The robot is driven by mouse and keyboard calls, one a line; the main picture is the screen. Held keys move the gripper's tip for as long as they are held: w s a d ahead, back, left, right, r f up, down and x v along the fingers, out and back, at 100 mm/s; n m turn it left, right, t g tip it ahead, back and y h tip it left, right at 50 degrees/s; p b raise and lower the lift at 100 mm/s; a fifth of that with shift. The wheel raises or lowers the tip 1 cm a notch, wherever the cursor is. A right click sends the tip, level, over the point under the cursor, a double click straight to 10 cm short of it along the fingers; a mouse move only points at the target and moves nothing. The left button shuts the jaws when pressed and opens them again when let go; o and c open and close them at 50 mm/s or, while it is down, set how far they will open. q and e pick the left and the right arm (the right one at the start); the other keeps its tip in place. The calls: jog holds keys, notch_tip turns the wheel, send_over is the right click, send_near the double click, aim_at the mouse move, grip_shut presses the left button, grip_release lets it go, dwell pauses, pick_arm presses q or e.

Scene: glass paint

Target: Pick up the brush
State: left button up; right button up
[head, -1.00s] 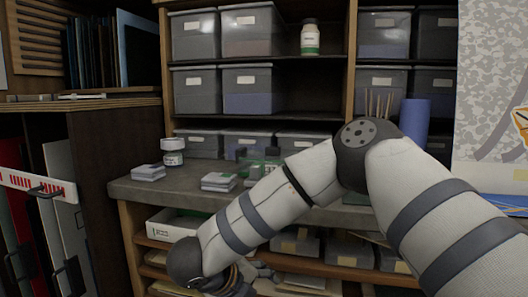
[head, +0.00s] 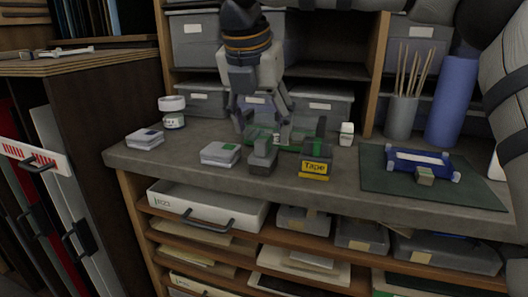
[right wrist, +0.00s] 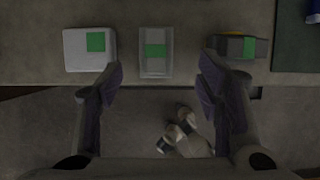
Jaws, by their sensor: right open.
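I cannot surely pick out the brush. Several thin sticks, perhaps brush handles (head: 408,72), stand in a grey cup (head: 401,118) at the back right of the bench. A grey block with an upright stub (head: 262,158) sits at the bench's front edge. In the right wrist view, a pale grey block with a green label (right wrist: 155,66) lies between and beyond the fingertips. My right gripper (head: 264,115) points down over the bench, open and empty; it also shows in the right wrist view (right wrist: 160,78). My left gripper is not in view.
A jar (head: 173,113), a blue roll (head: 452,102) and a green mat (head: 450,193) stand or lie on the bench (head: 190,182). Drawers are below.

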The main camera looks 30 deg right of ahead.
aim_at(262, 140)
jog(key=x, duration=0.7)
jog(key=shift+w+f, duration=0.2)
jog(key=shift+w, duration=0.05)
jog(key=shift+a, duration=0.1)
jog(key=c, duration=1.2)
